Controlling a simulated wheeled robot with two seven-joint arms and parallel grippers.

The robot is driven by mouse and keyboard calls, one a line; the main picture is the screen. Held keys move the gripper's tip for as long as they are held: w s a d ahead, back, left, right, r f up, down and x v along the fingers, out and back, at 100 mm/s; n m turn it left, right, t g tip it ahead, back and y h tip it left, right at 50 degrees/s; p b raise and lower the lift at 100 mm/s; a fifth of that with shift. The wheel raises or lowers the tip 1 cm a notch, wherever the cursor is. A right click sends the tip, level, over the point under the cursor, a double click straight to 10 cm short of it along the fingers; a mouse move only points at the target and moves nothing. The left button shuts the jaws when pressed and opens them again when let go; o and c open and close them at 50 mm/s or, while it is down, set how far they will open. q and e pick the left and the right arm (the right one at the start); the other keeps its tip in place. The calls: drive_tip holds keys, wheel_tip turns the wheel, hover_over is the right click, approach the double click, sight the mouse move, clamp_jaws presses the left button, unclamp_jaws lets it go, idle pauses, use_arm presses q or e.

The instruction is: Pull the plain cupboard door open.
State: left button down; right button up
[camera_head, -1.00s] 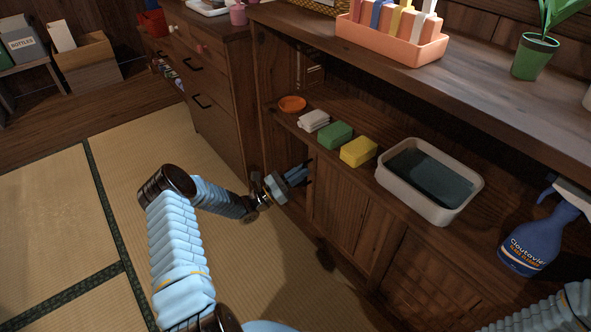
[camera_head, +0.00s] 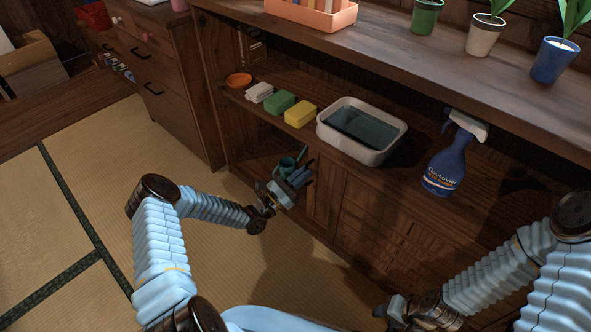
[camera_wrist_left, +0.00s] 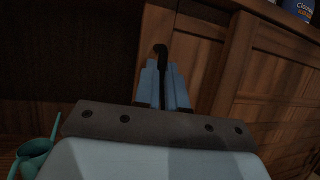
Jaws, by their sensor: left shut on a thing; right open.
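The plain cupboard door (camera_head: 322,197) is in the lower front of the dark wooden cabinet, swung partly out, with the dark compartment open to its left. In the left wrist view the door (camera_wrist_left: 195,55) is right of the opening. A black handle (camera_wrist_left: 161,50) sits between the fingers of my left gripper (camera_wrist_left: 163,85), which are shut on it. In the head view my left gripper (camera_head: 293,183) is at the door's left edge and hides the handle. My right gripper (camera_head: 388,310) is open and empty at the bottom, low before the cabinet, apart from the door.
A green watering can (camera_head: 288,166) stands in the opened compartment. A slatted door (camera_head: 385,225) is to the right. The shelf above holds a grey basin (camera_head: 400,140), sponges and a blue spray bottle (camera_head: 445,165). Tatami floor (camera_head: 80,200) at the left is clear.

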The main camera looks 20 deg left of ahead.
use_arm(q)
drive_tip(key=shift+s+f, duration=0.1)
drive_tip(key=c, duration=1.5)
unclamp_jaws()
drive_tip(key=v, duration=1.3)
drive_tip(key=shift+s+a, duration=0.2)
drive_tip(key=shift+s, duration=0.1)
drive_tip(key=shift+f, duration=0.15)
